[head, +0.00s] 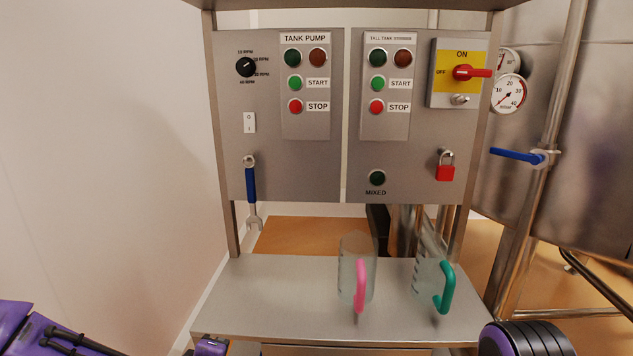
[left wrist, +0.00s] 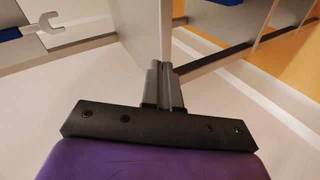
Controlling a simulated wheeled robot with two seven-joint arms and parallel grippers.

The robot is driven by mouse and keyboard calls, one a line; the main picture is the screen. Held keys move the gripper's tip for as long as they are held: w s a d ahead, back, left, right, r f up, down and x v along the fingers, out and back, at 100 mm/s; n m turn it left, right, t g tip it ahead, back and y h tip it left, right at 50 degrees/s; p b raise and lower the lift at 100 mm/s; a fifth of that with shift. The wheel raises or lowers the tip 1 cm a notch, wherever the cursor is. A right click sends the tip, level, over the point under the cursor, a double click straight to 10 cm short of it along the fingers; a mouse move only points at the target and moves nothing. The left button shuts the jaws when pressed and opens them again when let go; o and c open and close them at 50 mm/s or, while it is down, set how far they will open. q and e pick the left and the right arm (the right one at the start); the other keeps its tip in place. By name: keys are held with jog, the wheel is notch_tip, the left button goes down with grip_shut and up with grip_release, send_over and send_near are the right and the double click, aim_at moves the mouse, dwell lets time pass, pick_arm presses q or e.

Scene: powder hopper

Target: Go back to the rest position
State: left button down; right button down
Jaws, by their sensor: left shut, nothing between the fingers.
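My left gripper (left wrist: 162,85) shows in the left wrist view with its two dark fingers together and nothing between them. A steel panel edge and the shelf edge lie behind its fingertips; I cannot tell how far off they are. In the head view purple and black parts of mine show at the bottom left and bottom right corners. My right gripper is not in view. The control panel (head: 275,165) stands upright ahead, above a steel shelf (head: 275,285).
A clear jug with a pink handle (head: 360,285) and one with a green handle (head: 445,288) stand on the shelf. A blue-handled wrench (head: 251,185) and a red padlock (head: 445,172) hang on the panel. A steel tank (head: 590,130) with pipes stands right.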

pick_arm(q)
jog(key=s+a+f+m+g+y, duration=0.1)
jog(key=s+a+f+m+g, duration=0.25)
jog(key=s+f, duration=0.8)
jog(key=s+a+f+m+g+y, duration=0.1)
jog(key=s+a+f+m+g, duration=0.1)
jog(key=s+f, duration=0.5)
jog(key=s+a+f+m+g, duration=0.3)
jog(key=s+a+f, duration=0.2)
jog(key=s, duration=0.8)
notch_tip(320, 180, down, 2)
jog(key=shift+f+y, duration=0.1)
jog(key=shift+y, duration=0.3)
